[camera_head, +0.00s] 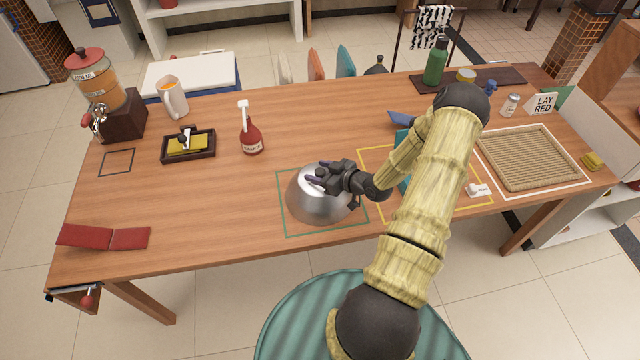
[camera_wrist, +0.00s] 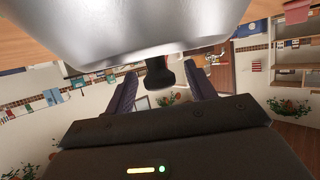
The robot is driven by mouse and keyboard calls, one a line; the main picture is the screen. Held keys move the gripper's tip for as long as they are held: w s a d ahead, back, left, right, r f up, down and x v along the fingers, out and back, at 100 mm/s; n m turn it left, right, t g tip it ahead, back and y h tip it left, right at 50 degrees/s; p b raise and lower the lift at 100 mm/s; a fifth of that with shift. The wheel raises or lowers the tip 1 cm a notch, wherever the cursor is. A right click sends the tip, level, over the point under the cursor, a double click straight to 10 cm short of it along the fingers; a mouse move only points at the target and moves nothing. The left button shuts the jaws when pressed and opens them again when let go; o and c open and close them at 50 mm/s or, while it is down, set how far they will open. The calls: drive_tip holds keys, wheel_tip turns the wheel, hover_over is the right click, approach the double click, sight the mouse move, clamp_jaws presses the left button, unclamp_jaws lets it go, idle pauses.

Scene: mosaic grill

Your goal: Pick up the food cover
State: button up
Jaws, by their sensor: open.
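The food cover (camera_head: 312,207) is a shiny silver dome on the wooden table, inside a green outlined square. It also fills the top of the wrist view (camera_wrist: 150,35), where its dark knob (camera_wrist: 159,74) shows between the two fingers. My gripper (camera_head: 314,180) is at the top of the dome, reaching in from the right. In the wrist view my gripper (camera_wrist: 160,95) is open, with one finger on each side of the knob and a gap visible on both sides. In the head view the gripper hides the knob and part of the dome's top.
A red sauce bottle (camera_head: 251,138) stands behind the cover to the left. A dark tray (camera_head: 188,146) with a yellow item lies farther left. A woven mat (camera_head: 527,157) lies at the right. My arm hides part of a yellow outlined square.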

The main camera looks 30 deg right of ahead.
idle(0.4)
clamp_jaws()
drive_tip(key=shift+r, duration=0.1)
wheel_tip(320, 180, up, 10)
drive_tip(key=shift+f+b, duration=0.1)
drive_tip(key=shift+b, duration=0.65)
idle(0.4)
